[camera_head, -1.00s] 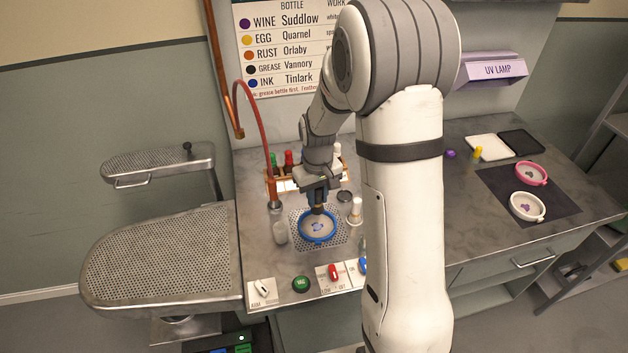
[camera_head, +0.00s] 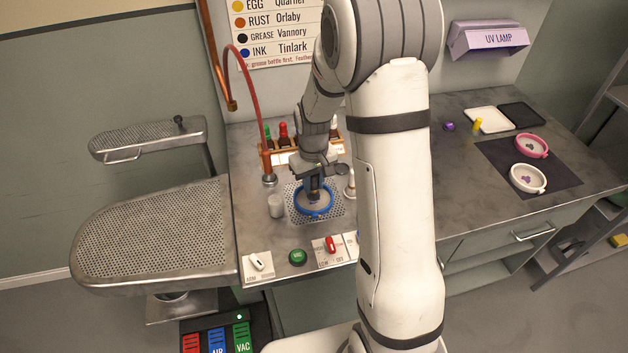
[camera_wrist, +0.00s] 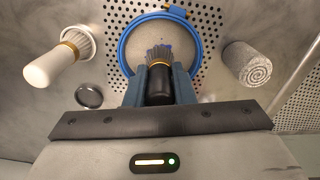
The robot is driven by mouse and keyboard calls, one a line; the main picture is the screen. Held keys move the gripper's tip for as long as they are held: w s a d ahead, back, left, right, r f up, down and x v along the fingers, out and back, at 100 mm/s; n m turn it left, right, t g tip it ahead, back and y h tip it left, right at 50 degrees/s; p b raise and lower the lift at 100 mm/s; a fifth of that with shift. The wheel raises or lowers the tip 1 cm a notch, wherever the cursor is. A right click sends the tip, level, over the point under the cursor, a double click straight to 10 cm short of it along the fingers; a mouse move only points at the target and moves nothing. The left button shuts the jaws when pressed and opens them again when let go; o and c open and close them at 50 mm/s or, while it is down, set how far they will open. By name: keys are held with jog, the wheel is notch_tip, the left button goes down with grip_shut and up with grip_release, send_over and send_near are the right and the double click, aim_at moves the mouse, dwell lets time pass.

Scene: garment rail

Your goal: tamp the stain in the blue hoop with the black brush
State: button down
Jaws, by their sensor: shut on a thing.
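The blue hoop (camera_head: 330,208) lies on a perforated plate in the worktop, with pale cloth stretched in it. In the wrist view the blue hoop (camera_wrist: 124,50) surrounds the bristle end of the black brush (camera_wrist: 158,80). My gripper (camera_wrist: 160,88) is shut on the black brush. In the head view my gripper (camera_head: 315,180) is right above the hoop, brush pointing down. A bit of the blue stain (camera_wrist: 166,46) shows at the bristle tips; the brush hides the rest. I cannot tell whether the bristles touch the cloth.
A white brush (camera_wrist: 60,62) stands left of the hoop in the wrist view, and a grey roll (camera_wrist: 246,64) stands right. A bottle rack (camera_head: 268,158) and red hose (camera_head: 250,90) are behind. Switches and a green button (camera_head: 297,257) line the front edge. Pink (camera_head: 531,146) and white (camera_head: 528,178) hoops lie right.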

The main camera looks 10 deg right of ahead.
dwell(0.4)
jog(key=shift+f+b, duration=0.7)
jog(key=shift+f, duration=0.15)
jog(key=shift+r, duration=0.1)
jog(key=shift+r, duration=0.1)
jog(key=shift+r+p, duration=0.65)
jog(key=shift+r, duration=0.2)
jog(key=shift+f, duration=0.15)
jog(key=shift+f+b, duration=0.85)
jog(key=shift+f, duration=0.05)
jog(key=shift+r, duration=0.15)
